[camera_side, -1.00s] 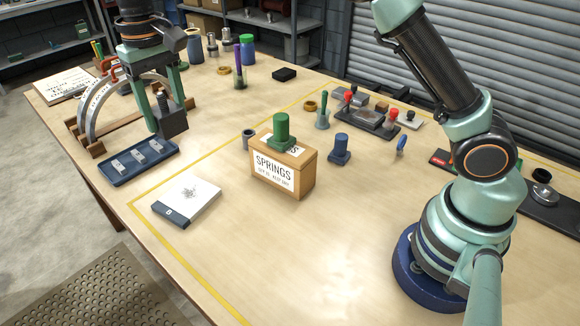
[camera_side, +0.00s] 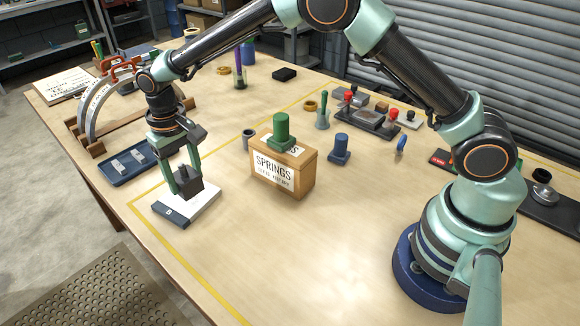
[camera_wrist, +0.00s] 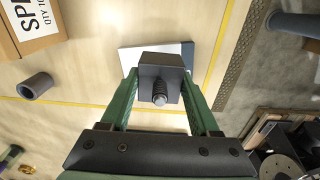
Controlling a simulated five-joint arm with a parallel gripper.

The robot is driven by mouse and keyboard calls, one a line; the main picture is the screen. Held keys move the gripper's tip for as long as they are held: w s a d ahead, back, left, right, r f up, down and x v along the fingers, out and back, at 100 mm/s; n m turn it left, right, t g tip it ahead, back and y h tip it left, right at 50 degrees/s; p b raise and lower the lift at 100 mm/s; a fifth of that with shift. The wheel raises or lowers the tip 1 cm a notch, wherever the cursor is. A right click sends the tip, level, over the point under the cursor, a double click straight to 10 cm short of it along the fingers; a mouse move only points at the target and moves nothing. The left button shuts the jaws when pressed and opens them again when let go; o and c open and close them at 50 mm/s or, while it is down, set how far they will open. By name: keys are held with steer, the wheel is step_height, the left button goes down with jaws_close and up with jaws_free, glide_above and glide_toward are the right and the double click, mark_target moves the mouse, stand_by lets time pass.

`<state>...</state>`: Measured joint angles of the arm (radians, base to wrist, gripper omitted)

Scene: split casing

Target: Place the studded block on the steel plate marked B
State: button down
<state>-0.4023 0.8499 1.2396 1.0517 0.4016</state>
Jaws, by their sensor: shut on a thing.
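The studded block (camera_side: 190,190) is dark grey, with a threaded stud showing toward the wrist camera. My gripper (camera_side: 184,184) is shut on it, its green fingers at the block's two sides. The block also shows in the wrist view (camera_wrist: 163,66), between the fingers (camera_wrist: 160,85). A pale square plate (camera_side: 207,204) with a dark strip along one edge lies on the bench. The strip has a small light mark too small to read surely. The block is over the plate in the side view and hides part of it. I cannot tell the gap between them.
A SPRINGS box (camera_side: 283,172) with a green stepped part (camera_side: 281,133) on top stands right of the plate. A grey ring (camera_side: 248,140) is beside the box. A blue tray (camera_side: 118,172) with light pieces lies behind left. The bench front is clear.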

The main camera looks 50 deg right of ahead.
mark_target(189, 190)
steer(key=shift+f, duration=1.95)
steer(key=shift+f, duration=0.15)
steer(key=shift+c, duration=0.6)
jaws_free()
steer(key=shift+f, duration=0.1)
